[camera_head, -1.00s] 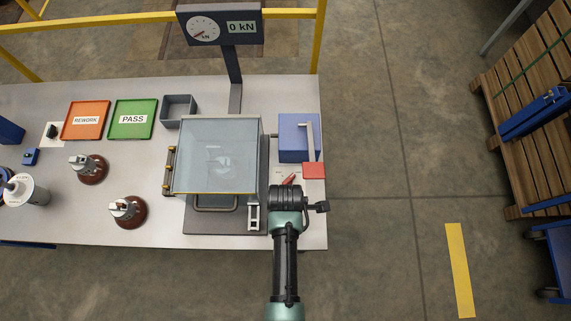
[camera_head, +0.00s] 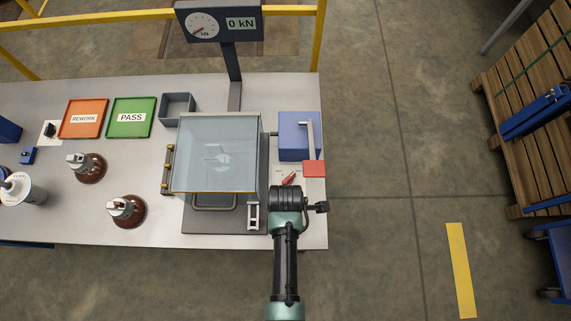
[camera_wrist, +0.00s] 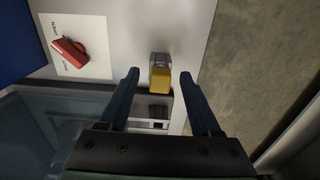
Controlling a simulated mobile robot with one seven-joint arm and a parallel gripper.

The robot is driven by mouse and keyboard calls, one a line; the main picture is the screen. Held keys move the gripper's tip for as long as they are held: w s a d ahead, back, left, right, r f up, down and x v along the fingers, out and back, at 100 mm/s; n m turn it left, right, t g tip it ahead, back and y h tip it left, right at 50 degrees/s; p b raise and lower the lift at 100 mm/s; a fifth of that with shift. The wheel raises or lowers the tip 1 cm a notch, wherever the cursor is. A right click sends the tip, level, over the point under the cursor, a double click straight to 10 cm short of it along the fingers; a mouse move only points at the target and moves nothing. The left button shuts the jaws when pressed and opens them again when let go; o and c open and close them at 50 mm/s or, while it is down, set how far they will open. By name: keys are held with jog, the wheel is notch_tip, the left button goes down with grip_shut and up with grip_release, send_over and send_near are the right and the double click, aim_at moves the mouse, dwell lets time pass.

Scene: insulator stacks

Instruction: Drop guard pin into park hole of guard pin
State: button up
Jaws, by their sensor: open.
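A yellow block-shaped piece (camera_wrist: 160,79), which looks like the head of the guard pin, lies between my fingers in the wrist view. A small grey block (camera_wrist: 160,58) is right against it or under it; I cannot tell whether this holds the park hole, and no hole shows. My gripper (camera_wrist: 159,76) is open, with a gap on each side of the yellow piece. In the head view my wrist hides the fingertips and the pin. The guard's metal latch bracket (camera_head: 253,215) stands just left of my wrist and shows below the yellow piece in the wrist view (camera_wrist: 158,115).
The clear guard box (camera_head: 218,155) stands left of my gripper. A red handle (camera_head: 289,178) on a white plate and a blue box (camera_head: 298,137) with a red-tipped lever are beyond it. The table's right edge is close. Two brown insulators (camera_head: 126,211) (camera_head: 87,168) stand farther left.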

notch_tip(320, 180, up, 13)
jog(key=shift+b, duration=0.3)
dwell(0.4)
dwell(0.5)
